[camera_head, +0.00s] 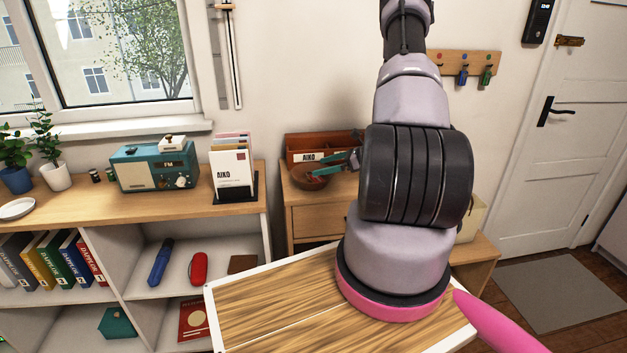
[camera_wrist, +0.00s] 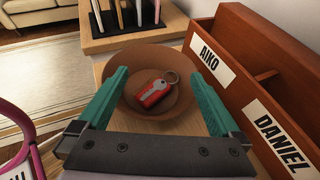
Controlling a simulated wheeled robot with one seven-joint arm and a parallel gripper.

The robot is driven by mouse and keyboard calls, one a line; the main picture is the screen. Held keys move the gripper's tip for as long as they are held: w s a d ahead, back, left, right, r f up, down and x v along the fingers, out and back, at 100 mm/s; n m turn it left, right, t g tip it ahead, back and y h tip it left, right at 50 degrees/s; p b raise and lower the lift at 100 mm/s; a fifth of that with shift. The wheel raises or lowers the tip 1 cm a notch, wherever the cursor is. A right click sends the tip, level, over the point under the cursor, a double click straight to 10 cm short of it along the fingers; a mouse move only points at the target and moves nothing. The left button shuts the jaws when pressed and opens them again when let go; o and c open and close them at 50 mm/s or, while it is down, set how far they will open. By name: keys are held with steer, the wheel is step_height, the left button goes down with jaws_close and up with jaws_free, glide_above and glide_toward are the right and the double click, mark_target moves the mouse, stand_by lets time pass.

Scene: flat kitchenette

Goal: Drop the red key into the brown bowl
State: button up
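The brown bowl (camera_wrist: 182,115) is in the middle of the wrist view. It also shows in the head view (camera_head: 306,182), on the wooden cabinet by the wall. The red key (camera_wrist: 153,94), with a metal ring, lies inside the bowl. My gripper (camera_wrist: 161,84) has its teal fingers wide apart, one to each side of the key, with nothing held between them. In the head view my gripper (camera_head: 322,166) is at the bowl, and the key cannot be made out there.
A brown letter organizer (camera_wrist: 262,84) labelled AIKO and DANIEL stands close on the bowl's right. A key rack (camera_head: 468,65) with several hooks hangs on the wall. A teal radio (camera_head: 152,169) and a letter holder (camera_head: 232,174) stand on the left shelf.

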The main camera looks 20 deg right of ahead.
steer(key=v, duration=1.1)
steer(key=s+a+r+n+g+h, duration=0.25)
steer(key=a+r+n+g, duration=0.35)
steer(key=a+r+n, duration=0.8)
steer(key=s+a+r+n+t+h, duration=0.2)
steer(key=s+a+r+n, duration=0.2)
steer(key=s+r, duration=0.4)
steer(key=s+a+r+n+t+h, duration=0.2)
steer(key=s+a+r, duration=0.5)
steer(key=r, duration=0.6)
steer(key=shift+s+r+n+h, duration=0.2)
steer(key=shift+s+n+h, duration=0.4)
steer(key=shift+n+h, duration=0.4)
